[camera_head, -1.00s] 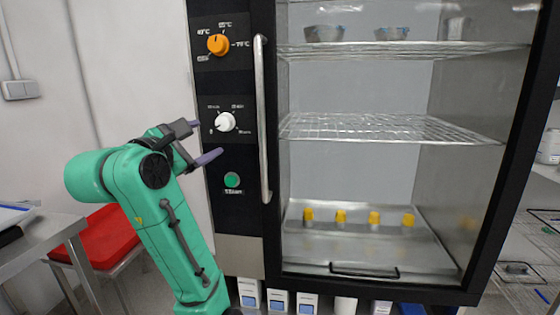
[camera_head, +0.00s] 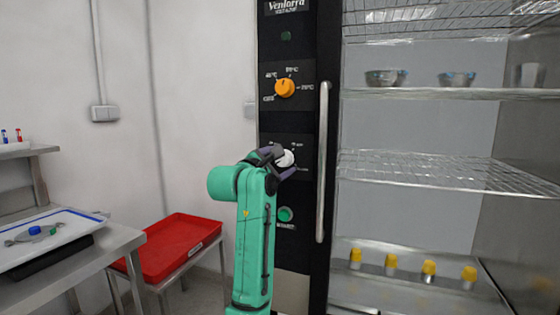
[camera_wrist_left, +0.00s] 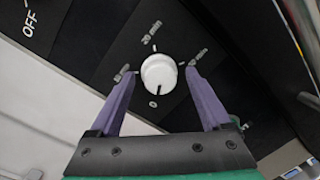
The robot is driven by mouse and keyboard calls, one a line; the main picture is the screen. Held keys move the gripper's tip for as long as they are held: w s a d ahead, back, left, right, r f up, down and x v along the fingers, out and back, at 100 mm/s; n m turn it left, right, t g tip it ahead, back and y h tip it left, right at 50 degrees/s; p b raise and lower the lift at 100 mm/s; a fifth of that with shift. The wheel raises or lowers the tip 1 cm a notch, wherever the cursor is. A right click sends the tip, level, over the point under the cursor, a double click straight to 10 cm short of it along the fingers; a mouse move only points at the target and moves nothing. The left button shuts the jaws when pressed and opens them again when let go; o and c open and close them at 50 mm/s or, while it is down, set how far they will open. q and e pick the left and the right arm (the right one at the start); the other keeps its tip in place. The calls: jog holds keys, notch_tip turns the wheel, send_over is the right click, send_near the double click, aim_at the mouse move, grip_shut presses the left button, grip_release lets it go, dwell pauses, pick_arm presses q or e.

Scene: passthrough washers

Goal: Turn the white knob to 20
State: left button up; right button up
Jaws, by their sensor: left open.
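The white knob (camera_head: 287,158) is on the black control panel, below the orange knob. In the left wrist view the white knob (camera_wrist_left: 159,72) shows face-on, its dark pointer line down towards the "0" mark. The "20 min" mark (camera_wrist_left: 151,33) is on the opposite side, above the knob. My left gripper (camera_head: 279,162) is open at the knob and partly covers it in the head view. In the left wrist view its two purple fingers (camera_wrist_left: 158,78) stand on either side of the knob, with small gaps visible. My right gripper is not in view.
The orange knob (camera_head: 285,88) is above and the green button (camera_head: 285,214) below. The vertical door handle (camera_head: 323,160) stands close to the right of the panel. A red tray (camera_head: 172,246) and a metal table (camera_head: 118,240) are to the left.

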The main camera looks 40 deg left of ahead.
pick_arm(q)
grip_shut()
